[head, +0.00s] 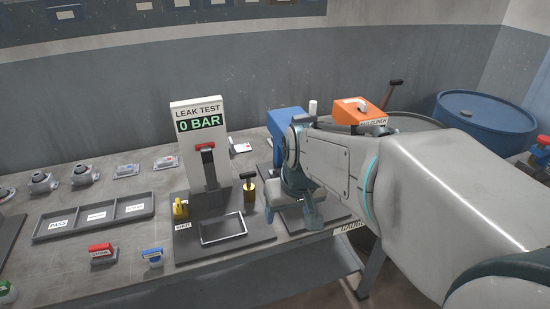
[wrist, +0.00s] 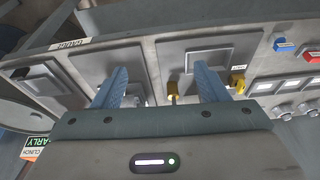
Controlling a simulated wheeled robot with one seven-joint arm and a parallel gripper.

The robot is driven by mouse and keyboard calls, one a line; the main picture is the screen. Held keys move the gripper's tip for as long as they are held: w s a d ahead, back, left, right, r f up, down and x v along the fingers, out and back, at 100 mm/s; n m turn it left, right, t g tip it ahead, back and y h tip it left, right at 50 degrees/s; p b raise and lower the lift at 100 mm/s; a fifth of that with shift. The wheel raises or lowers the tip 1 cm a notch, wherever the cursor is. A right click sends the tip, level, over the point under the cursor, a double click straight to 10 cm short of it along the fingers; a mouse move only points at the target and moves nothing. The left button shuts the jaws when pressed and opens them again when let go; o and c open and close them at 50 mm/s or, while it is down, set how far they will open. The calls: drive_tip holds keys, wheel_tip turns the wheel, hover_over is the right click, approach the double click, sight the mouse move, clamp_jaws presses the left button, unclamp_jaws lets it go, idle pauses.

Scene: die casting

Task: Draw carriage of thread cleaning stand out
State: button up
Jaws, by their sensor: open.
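The thread cleaning stand (head: 285,121) is a blue upright on a dark base plate, right of the leak test station in the head view. My arm and gripper cover most of it, and its carriage cannot be made out clearly. My gripper (head: 291,212) points down over the front of this stand, its fingers spread. In the wrist view my gripper (wrist: 162,82) is open with nothing between its fingertips. The stand's grey base plate (wrist: 92,58) shows there around the left finger. Whether a finger touches the stand cannot be told.
The leak test station (head: 197,130) reads 0 BAR, with a brass plug (head: 249,192) beside it. An orange box (head: 357,113) stands behind my arm and a blue drum (head: 484,122) at the right. A sorting tray (head: 95,217) and stamps lie left. The table front edge is close.

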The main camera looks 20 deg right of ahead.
drive_tip(key=w+d+f+t, duration=0.1)
drive_tip(key=w+d+f, duration=0.3)
drive_tip(key=w+d, duration=0.55)
drive_tip(key=w+d+f, duration=0.3)
drive_tip(key=w+d, duration=0.4)
drive_tip(key=w, duration=0.6)
drive_tip(key=p+x, duration=0.1)
drive_tip(key=x, duration=0.8)
drive_tip(key=p+x, duration=0.1)
drive_tip(key=x, duration=0.3)
drive_tip(key=shift+a+f+p, duration=0.25)
drive_tip(key=shift+a+p, duration=0.05)
